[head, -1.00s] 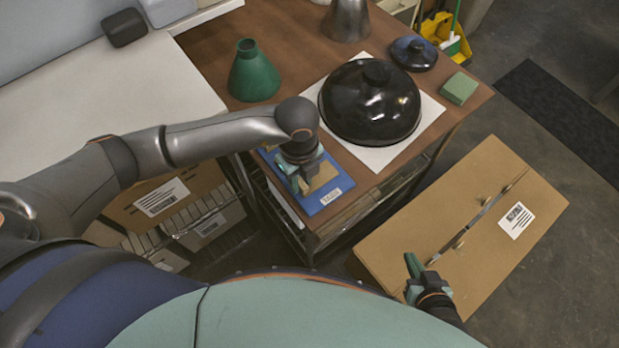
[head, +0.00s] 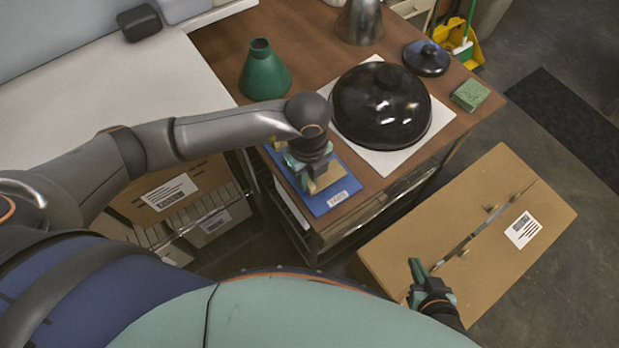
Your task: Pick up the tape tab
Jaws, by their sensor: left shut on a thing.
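My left gripper (head: 308,183) points down over the blue board (head: 318,201) at the front edge of the brown table. It is shut on a small tan piece, which I take to be the tape tab (head: 312,187). More tan surface (head: 331,174) shows just right of the fingers, against the blue board. The gripper and wrist hide much of the tan piece, and I cannot tell whether it is clear of the board. My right gripper (head: 417,275) is low in the view, over the near edge of the cardboard box, and its finger gap is unclear.
A black dome (head: 380,105) sits on a white sheet (head: 437,120) right of my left wrist. A green cone (head: 264,75), a grey metal shade (head: 359,22), a blue lid (head: 427,58) and a green sponge (head: 470,95) stand around it. A closed cardboard box (head: 420,235) is lower right.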

